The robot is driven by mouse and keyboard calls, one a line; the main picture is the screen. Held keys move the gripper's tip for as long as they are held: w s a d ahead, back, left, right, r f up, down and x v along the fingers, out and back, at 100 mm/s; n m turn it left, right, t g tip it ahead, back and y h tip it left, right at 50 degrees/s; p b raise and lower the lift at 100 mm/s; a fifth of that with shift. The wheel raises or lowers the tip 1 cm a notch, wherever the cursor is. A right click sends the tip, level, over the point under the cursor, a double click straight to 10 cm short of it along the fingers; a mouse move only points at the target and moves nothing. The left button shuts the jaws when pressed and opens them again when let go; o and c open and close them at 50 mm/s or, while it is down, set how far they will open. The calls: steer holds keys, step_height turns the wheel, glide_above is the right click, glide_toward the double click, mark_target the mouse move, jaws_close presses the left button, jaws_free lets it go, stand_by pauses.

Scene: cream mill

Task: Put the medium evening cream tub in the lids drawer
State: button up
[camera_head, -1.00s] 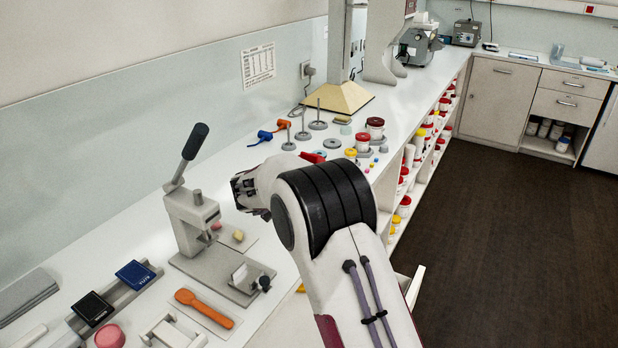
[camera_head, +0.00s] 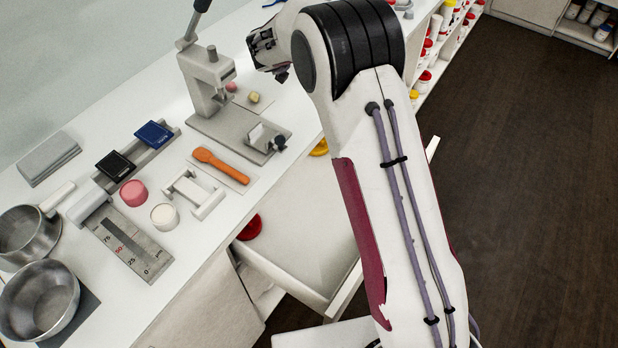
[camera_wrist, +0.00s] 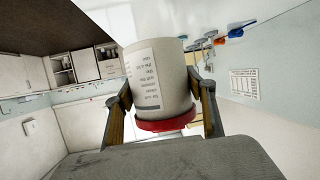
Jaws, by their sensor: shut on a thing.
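My gripper (camera_wrist: 162,115) is shut on a white tub (camera_wrist: 158,78) with a printed label and a red lid, seen in the wrist view. The lid end is nearest the palm, and a finger grips each side. In the head view my gripper (camera_head: 266,52) is above the counter, right of the press; the tub is hidden there. A white drawer (camera_head: 318,205) stands pulled out below the counter front, its pale floor mostly bare. My arm covers part of it. I cannot read a label on the drawer.
A red lid (camera_head: 250,228) shows by the drawer's left side. Dark floor (camera_head: 520,180) is clear at right.

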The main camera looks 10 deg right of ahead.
steer(key=shift+s+a+f+n+t+y, duration=0.1)
steer(key=shift+s+a+n+t+y, duration=0.65)
steer(key=shift+n+y, duration=0.2)
steer(key=s+a+f+n+t+y, duration=0.1)
steer(key=s+n+y, duration=0.5)
steer(key=s, duration=0.8)
steer(key=shift+s+a+f+n+y, duration=0.15)
steer(key=shift+s+n+y, duration=0.2)
steer(key=shift+y, duration=0.4)
stand_by(0.6)
steer(key=shift+w+a+n+y, duration=0.25)
steer(key=shift+w+n+y, duration=0.15)
steer(key=shift+n+y, duration=0.35)
steer(key=shift+w+a+f+n+g+y, duration=0.1)
steer(key=shift+a+n+g+y, duration=0.1)
steer(key=shift+n+y, duration=0.3)
steer(key=shift+a+n+g+y, duration=0.15)
steer(key=shift+n+y, duration=0.2)
steer(key=shift+y, duration=0.2)
steer(key=shift+f+y, duration=0.1)
steer(key=shift+y, duration=0.2)
